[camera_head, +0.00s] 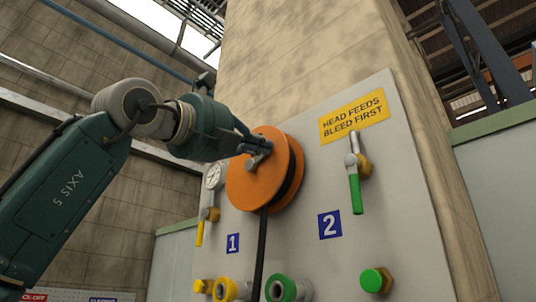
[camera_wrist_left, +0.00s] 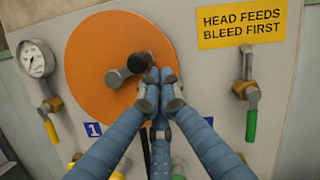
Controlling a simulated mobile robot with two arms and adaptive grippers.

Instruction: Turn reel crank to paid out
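The orange reel (camera_head: 265,185) is mounted on a pale panel, with a black hose hanging down from it. It also shows in the left wrist view (camera_wrist_left: 100,45). Its crank (camera_head: 258,158) is a short grey arm with a dark handle (camera_wrist_left: 138,63), at the upper right of the hub in the wrist view. My left gripper (camera_head: 253,138) is at the crank. Its blue fingers (camera_wrist_left: 161,76) converge with tips close together just right of the handle, seemingly against it; I see no handle between them. Contact is partly hidden. My right gripper is not in view.
A round gauge (camera_head: 214,176) and a yellow-handled valve (camera_head: 200,232) are left of the reel. A green-handled valve (camera_head: 356,185) hangs below the yellow sign (camera_head: 354,115) on the right. Several fittings, including a green ring coupling (camera_head: 280,288), stick out along the panel's bottom.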

